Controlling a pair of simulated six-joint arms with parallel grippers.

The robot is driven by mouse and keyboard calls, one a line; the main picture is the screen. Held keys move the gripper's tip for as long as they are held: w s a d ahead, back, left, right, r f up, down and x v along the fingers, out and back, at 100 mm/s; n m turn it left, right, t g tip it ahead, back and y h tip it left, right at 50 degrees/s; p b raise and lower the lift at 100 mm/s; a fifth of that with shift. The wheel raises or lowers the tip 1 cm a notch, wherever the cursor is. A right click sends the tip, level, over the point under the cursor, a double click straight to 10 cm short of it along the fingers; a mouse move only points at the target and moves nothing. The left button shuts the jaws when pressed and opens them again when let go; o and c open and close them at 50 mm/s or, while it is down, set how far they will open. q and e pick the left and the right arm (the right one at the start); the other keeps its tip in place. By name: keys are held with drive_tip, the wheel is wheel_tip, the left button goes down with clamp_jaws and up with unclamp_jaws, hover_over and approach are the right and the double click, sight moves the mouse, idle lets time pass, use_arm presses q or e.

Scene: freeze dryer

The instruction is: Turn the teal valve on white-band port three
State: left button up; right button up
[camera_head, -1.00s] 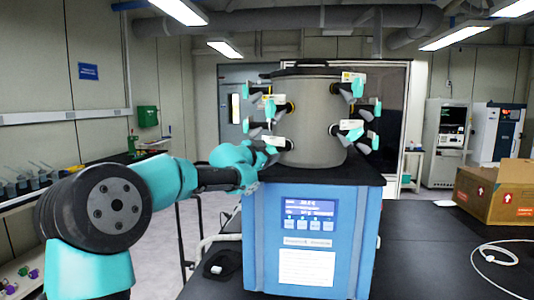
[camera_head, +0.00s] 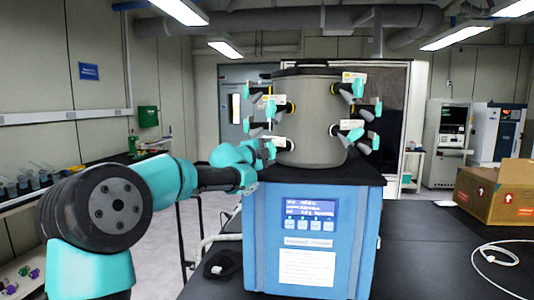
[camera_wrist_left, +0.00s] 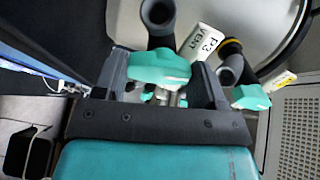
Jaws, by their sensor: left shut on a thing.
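The grey drum (camera_head: 312,120) carries several side ports with teal valves. My left gripper (camera_head: 262,158) is at the lower left port of the drum. In the left wrist view, my left gripper (camera_wrist_left: 161,82) has its two dark fingers on either side of a teal valve (camera_wrist_left: 158,66), shut on it. A white tag (camera_wrist_left: 203,42) beside this valve reads "P3 VENT". A dark port tube (camera_wrist_left: 158,14) leads to the valve. The band on this port is not clear. My right gripper is not in view.
A neighbouring teal valve (camera_wrist_left: 250,97) hangs close to the right finger, on a port with a yellow band (camera_wrist_left: 231,44). The blue dryer cabinet (camera_head: 310,240) stands under the drum. A cardboard box (camera_head: 497,192) and white cable (camera_head: 495,255) lie on the bench at right.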

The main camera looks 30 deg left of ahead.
use_arm(q)
drive_tip(key=shift+m, duration=1.1)
drive_tip(key=o, duration=0.9)
drive_tip(key=shift+s, duration=0.15)
drive_tip(key=s, duration=0.5)
drive_tip(key=s+a, duration=0.1)
drive_tip(key=s, duration=1.1)
drive_tip(key=shift+a, duration=0.2)
